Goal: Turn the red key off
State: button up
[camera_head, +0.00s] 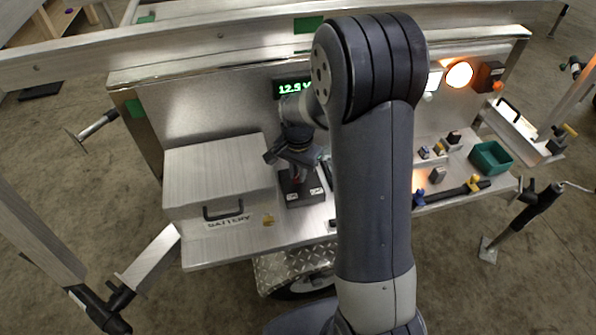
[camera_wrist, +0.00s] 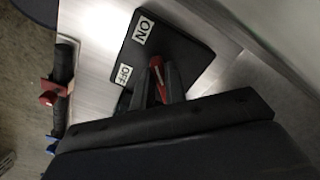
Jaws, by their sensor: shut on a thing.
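The red key (camera_wrist: 156,66) stands in a black switch plate (camera_wrist: 182,38) with a white ON label (camera_wrist: 143,32) and a white OFF label (camera_wrist: 124,74). In the wrist view my gripper (camera_wrist: 158,80) is shut on the key, with a finger on each side of it. The fingers hide the key's lower part, so its exact setting is unclear. In the head view my gripper (camera_head: 297,167) points down at the switch plate (camera_head: 290,199), beside the silver box. A sliver of the key shows between the fingers.
A silver lidded box (camera_head: 215,165) stands left of the switch. A green display (camera_head: 291,89) reads about 12.5 V. An orange lamp (camera_head: 459,75) glows at the right. A green tray (camera_head: 490,158) and small blocks lie on the right shelf. My arm hides the middle.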

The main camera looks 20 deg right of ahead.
jog(key=shift+n, duration=0.3)
grip_shut()
jog(key=n, duration=0.3)
jog(key=shift+s+d+n, duration=0.1)
jog(key=shift+d+n, duration=0.1)
jog(key=shift+n, duration=0.1)
jog(key=n, duration=0.4)
jog(key=shift+d+n, duration=0.2)
jog(key=shift+n, duration=0.1)
jog(key=n, duration=0.4)
jog(key=shift+d+n, duration=0.25)
jog(key=shift+n, duration=0.05)
jog(key=shift+d+n+p, duration=0.2)
jog(key=shift+n+p, duration=0.1)
jog(key=shift+n, duration=1.9)
jog(key=o, duration=0.7)
grip_release()
